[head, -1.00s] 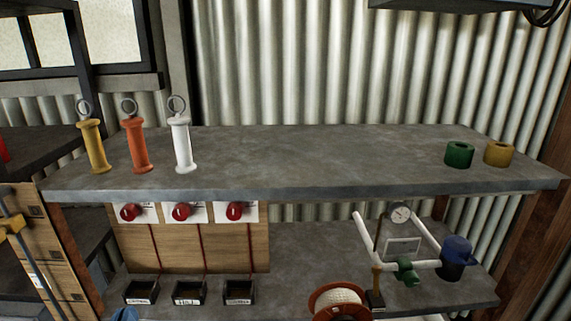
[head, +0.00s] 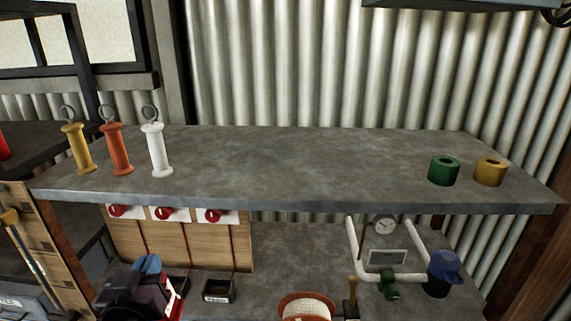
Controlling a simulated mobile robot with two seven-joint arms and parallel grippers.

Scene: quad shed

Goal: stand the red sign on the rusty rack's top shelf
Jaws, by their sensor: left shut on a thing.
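The rusty rack's grey top shelf (head: 300,165) spans the picture. Its middle is bare between three handled pieces on the left and two rings on the right. My left gripper (head: 160,297) is at the bottom left, below the top shelf's front edge and in front of the lower level. It is shut on a red and white thing, seemingly the red sign (head: 172,303), of which only a small edge-on part shows. The rest of it is hidden by the gripper or cut off by the picture's lower edge. My right gripper is not in view.
Yellow (head: 77,148), orange (head: 116,149) and white (head: 156,150) ringed handles stand at the shelf's left. Green (head: 444,171) and yellow (head: 490,172) rings sit at its right. Below are a wooden switch board (head: 180,244), a cable reel (head: 306,306) and white pipework (head: 400,277).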

